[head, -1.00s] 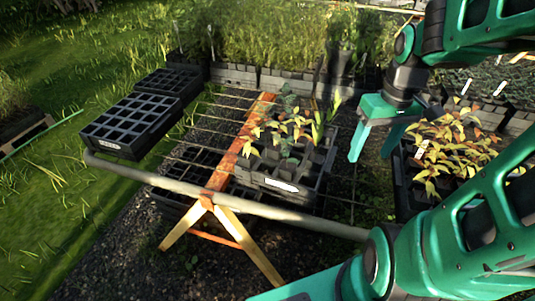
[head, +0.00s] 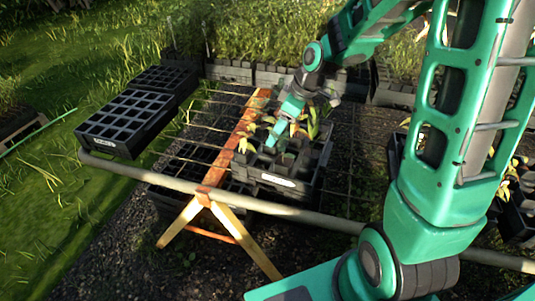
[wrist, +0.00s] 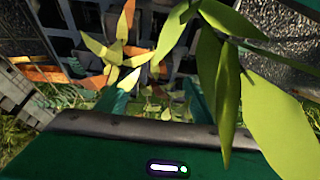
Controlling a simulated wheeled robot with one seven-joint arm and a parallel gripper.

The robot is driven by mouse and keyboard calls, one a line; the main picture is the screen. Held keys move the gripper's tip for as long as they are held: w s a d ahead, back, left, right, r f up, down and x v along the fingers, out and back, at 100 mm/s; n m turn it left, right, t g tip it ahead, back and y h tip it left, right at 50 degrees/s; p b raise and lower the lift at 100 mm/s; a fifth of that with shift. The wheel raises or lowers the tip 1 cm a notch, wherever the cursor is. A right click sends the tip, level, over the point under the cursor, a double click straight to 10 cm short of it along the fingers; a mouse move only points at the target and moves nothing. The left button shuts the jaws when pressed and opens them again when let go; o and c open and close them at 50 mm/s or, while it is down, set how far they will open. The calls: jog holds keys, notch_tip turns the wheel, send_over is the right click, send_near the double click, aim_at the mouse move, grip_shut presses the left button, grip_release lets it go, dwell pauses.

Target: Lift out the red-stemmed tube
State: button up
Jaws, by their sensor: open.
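A dark crate of tube pots (head: 295,188) with a white label stands on the rack in the head view. Small plants with yellow-orange and green leaves grow in its pots. My gripper (head: 276,137) is over this crate, down among the plants, with its fingers pointing down. In the wrist view my gripper (wrist: 158,100) is open, its two teal fingers apart. Yellow-green leaves (wrist: 118,55) lie in front of and between the fingers, and large green leaves cover the right side. I cannot make out a red stem; the arm and foliage hide part of the crate.
Empty black cell trays (head: 128,118) sit at the left end of the rack. A grey rail (head: 270,210) runs along its front. Grass-like plants in grey pots (head: 272,72) line the back. Another plant crate (head: 520,215) is partly hidden behind my arm at right.

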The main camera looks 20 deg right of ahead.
aim_at(271, 154)
jog(key=shift+x, duration=2.85)
jog(key=shift+d, duration=0.2)
grip_shut()
